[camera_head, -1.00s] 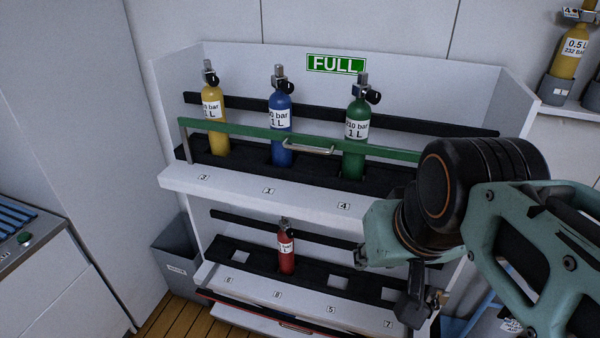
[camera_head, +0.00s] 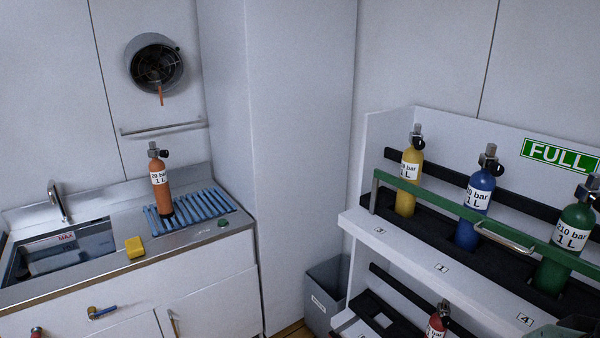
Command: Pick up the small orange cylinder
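The small orange cylinder (camera_head: 161,190) stands upright on a blue ribbed mat (camera_head: 208,205) on the counter by the sink, at the left of the head view. It has a white label reading 1 L and a metal valve with a black knob on top. Nothing hides it. My gripper is not in view; only a small piece of my arm shows at the bottom right corner, far from the orange cylinder.
A sink (camera_head: 62,252) and a yellow sponge (camera_head: 134,247) lie left of the orange cylinder. The rack marked FULL holds yellow (camera_head: 408,185), blue (camera_head: 473,215) and green (camera_head: 560,255) cylinders behind a green bar (camera_head: 440,205). A red cylinder (camera_head: 436,328) is below. A grey bin (camera_head: 322,300) stands between.

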